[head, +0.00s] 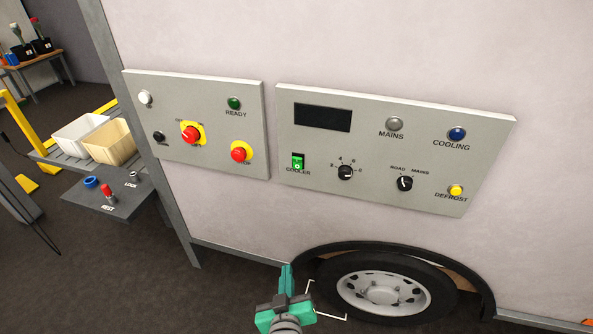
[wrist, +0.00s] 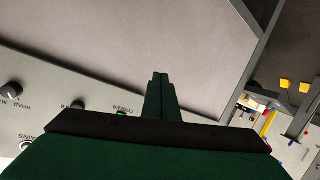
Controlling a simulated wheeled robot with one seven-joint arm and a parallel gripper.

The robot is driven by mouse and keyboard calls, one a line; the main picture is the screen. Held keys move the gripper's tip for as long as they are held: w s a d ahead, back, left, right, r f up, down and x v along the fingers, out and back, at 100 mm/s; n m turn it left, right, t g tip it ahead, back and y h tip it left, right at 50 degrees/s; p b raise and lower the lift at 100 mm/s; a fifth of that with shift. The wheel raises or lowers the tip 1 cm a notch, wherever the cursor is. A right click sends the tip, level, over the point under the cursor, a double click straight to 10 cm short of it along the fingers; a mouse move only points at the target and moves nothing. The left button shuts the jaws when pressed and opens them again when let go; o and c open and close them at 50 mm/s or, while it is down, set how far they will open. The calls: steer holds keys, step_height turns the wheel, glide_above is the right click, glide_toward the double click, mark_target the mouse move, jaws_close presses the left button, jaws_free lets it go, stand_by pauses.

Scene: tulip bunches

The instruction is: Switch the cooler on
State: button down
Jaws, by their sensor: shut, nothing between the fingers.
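The cooler switch (head: 298,161) is a green rocker labelled COOLER, at the lower left of the right-hand grey panel (head: 400,120). The dark display (head: 323,117) above it is blank. The switch also shows as a small green patch (wrist: 122,114) in the wrist view, partly hidden behind my gripper body. My gripper (head: 287,268) is teal, with its fingers shut and empty. In the head view it appears below the panel, left of the wheel, apart from the switch. In the wrist view its shut fingertips (wrist: 160,76) point up past the panel edge toward bare wall.
Right of the switch are a black numbered dial (head: 345,172), a ROAD/MAINS knob (head: 405,183) and a yellow DEFROST button (head: 455,191). The left panel (head: 215,105) has red knobs on yellow plates. A wheel (head: 383,285) sits below. The wall between panel and wheel is clear.

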steer(key=w+r+n, duration=0.1)
steer(key=w+r, duration=1)
steer(key=r, duration=0.4)
steer(key=shift+a+r+g+h, duration=0.2)
steer(key=shift+r+g+h, duration=0.1)
steer(key=shift+h, duration=0.1)
steer(key=shift+w, duration=0.1)
glide_toward(295, 163)
steer(key=shift+f+x, duration=0.25)
steer(key=shift+x, duration=0.85)
steer(key=shift+f+x, duration=0.25)
steer(key=shift+x, duration=0.9)
steer(key=shift+a+r, duration=0.1)
steer(key=shift+a, duration=0.05)
steer(key=shift+w+r, duration=0.1)
steer(key=shift+w, duration=0.05)
steer(key=shift+w+r, duration=0.1)
steer(key=shift+w, duration=0.25)
stand_by(0.3)
steer(key=shift+s, duration=0.1)
